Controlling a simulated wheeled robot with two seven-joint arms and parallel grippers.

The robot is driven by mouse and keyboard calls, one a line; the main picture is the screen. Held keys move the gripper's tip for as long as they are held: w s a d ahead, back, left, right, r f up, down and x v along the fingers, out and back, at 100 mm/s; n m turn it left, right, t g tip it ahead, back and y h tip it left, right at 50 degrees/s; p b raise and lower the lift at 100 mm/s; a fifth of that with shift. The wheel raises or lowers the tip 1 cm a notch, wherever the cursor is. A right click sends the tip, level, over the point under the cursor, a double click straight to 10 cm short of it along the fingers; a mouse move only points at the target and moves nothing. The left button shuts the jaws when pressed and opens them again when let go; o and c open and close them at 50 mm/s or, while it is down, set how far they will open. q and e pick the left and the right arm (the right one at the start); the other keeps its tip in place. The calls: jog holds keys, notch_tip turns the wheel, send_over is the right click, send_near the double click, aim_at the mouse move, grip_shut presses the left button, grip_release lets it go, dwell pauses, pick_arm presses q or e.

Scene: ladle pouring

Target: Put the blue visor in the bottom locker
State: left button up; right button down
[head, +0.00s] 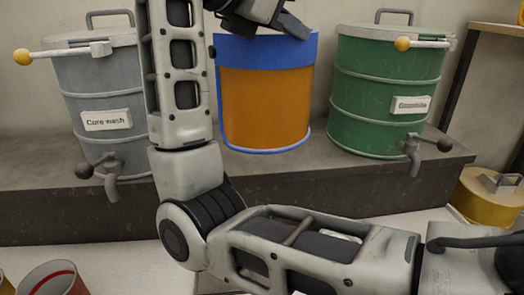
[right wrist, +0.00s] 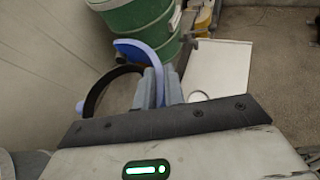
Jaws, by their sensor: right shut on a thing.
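The blue visor (head: 265,50) shows in the head view as a broad blue band with thin blue edging below. Orange fills the space inside the edging; I cannot tell whether it is a tinted panel or something behind. My right gripper (head: 290,22) is at its upper edge, partly cut off by the picture's top. In the right wrist view, the fingers (right wrist: 158,88) are shut on the visor, whose blue part (right wrist: 132,47), pale curved edge and black strap show around them. No locker is in view. My left gripper is not in view.
A grey drum (head: 115,85) labelled "Core wash" and a green drum (head: 385,95), both with taps, stand on a dark ledge (head: 60,195). A yellow can (head: 490,195) is at the right. A red-rimmed cup (head: 55,278) is at the lower left.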

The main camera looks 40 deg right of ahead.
jog(key=w+d+f, duration=0.8)
jog(key=w+f, duration=0.2)
jog(key=f, duration=0.2)
jog(key=shift+w+f+p, duration=0.3)
jog(key=shift+w+f, duration=0.05)
jog(key=shift+w, duration=0.05)
jog(key=shift+f, duration=0.1)
jog(key=c, duration=1.9)
grip_release()
jog(key=shift+f, duration=0.15)
jog(key=o, duration=0.4)
